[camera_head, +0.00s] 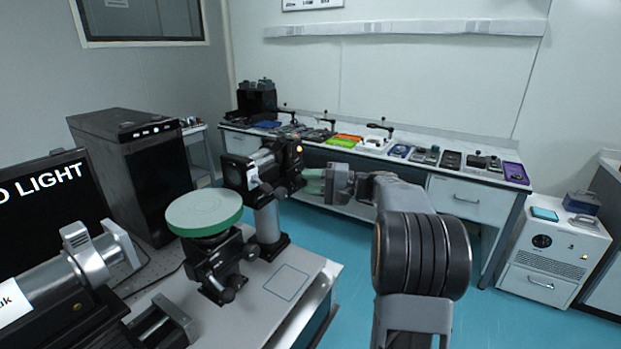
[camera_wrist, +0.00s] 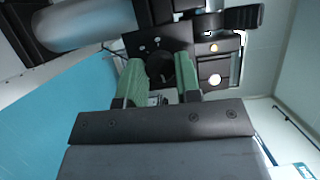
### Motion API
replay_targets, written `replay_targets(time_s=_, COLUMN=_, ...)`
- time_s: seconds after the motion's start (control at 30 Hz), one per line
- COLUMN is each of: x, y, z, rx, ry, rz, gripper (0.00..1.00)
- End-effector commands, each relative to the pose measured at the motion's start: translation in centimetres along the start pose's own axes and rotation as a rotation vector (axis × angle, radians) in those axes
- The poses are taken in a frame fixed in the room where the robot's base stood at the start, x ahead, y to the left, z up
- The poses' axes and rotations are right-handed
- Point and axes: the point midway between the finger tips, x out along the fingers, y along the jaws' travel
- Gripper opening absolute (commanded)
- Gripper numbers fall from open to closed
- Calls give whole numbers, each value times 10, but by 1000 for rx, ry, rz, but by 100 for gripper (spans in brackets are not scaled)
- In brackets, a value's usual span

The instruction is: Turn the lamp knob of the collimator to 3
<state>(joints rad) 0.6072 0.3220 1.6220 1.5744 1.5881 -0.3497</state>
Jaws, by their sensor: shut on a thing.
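The collimator (camera_head: 240,171) stands on a post at the far side of the near table, with a dark lamp housing at its right end. In the wrist view the housing's dark panel (camera_wrist: 205,68) fills the top middle and bears two lit spots. My gripper (camera_wrist: 162,76) has two green fingers, one on each side of the dark lamp knob (camera_wrist: 166,66), and is shut on it. In the head view the green fingers (camera_head: 313,181) reach the housing from the right. The fingers partly hide the knob, and I cannot read its setting.
A black computer case (camera_head: 133,175) and a screen (camera_head: 48,200) reading "O LIGHT" are at left. A long bench (camera_head: 455,195) with several devices lines the back wall.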

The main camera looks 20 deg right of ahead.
Motion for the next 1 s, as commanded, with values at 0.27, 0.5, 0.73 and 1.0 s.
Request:
replay_targets(time_s=0.27, x=0, y=-1, z=0, rx=245, ry=2, rz=-102, gripper=8)
replay_targets(time_s=0.5, x=0, y=0, z=0, rx=453, ry=3, rz=-189, gripper=8)
replay_targets(time_s=0.73, x=0, y=1, z=1, rx=632, ry=2, rz=-263, gripper=8)
replay_targets(time_s=1.0, x=1, y=2, z=1, rx=784, ry=1, rz=-326, gripper=8)
